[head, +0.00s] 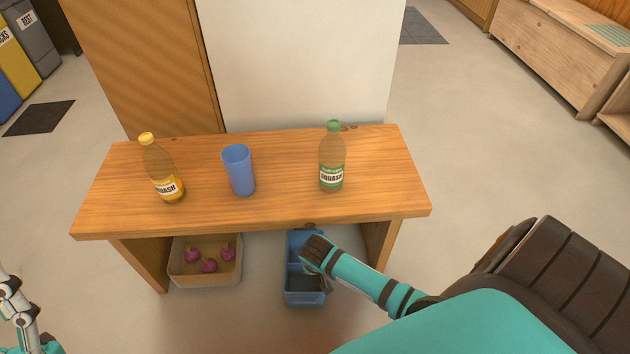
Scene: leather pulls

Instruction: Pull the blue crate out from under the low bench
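The low wooden bench (290,212) stands in front of me. The blue crate (304,299) is on the floor beneath its right half, with its near part showing in front of the bench edge and its far part hidden under the top. My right arm reaches in from the right, and my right gripper (320,280) is at the crate's right side, over or against its rim. Its fingers are mostly hidden by the wrist, so contact and opening are unclear. My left gripper (14,300) is at the lower left edge, partly cut off, far from the crate.
On the bench stand a yellow-capped bottle (162,172), a blue cup (239,170) and a green-capped bottle (332,160). A tan crate (206,281) with purplish-red round items sits under the left half. The floor in front of the bench is clear.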

